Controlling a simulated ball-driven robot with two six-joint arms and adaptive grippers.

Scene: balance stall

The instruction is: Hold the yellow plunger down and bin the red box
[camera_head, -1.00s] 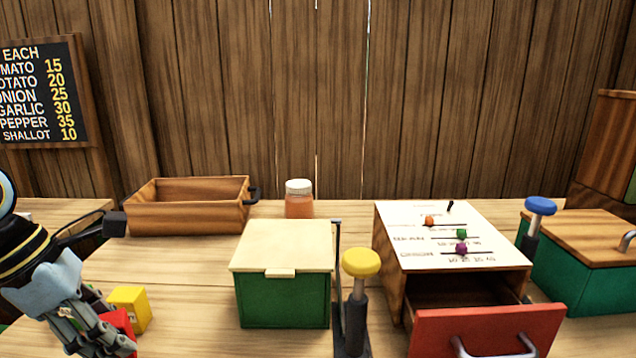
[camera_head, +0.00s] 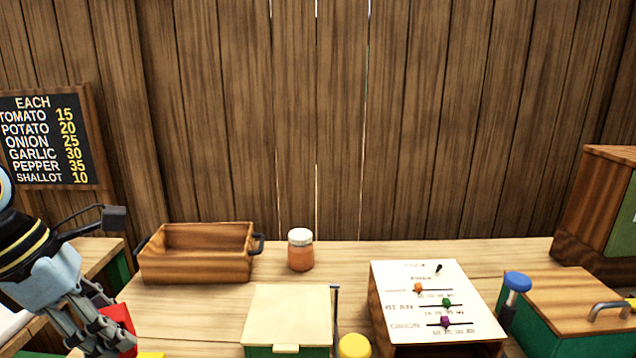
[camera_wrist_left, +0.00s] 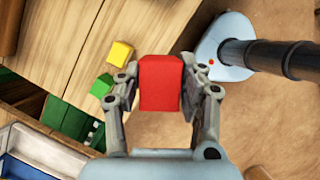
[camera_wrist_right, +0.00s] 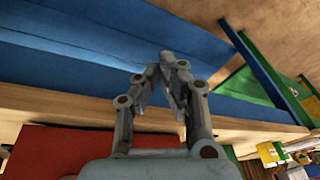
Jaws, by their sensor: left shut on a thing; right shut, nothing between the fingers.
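My left gripper (camera_head: 108,330) is shut on the red box (camera_head: 121,318); the box also shows between its fingers in the left wrist view (camera_wrist_left: 160,84). The yellow plunger (camera_head: 354,346) shows only its round knob at the bottom edge of the head view, beside the green box with a cream lid (camera_head: 288,312); its post is cut off. My right gripper (camera_wrist_right: 168,62) shows in the right wrist view, shut and empty, near blue and red panels. It is not in the head view.
A wooden crate (camera_head: 197,266) and a jar (camera_head: 300,250) stand at the back. A slider board (camera_head: 440,300), a blue knob (camera_head: 517,282) and a wooden-lidded green box (camera_head: 580,300) stand to the right. Yellow (camera_wrist_left: 120,53) and green (camera_wrist_left: 102,85) blocks show in the left wrist view.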

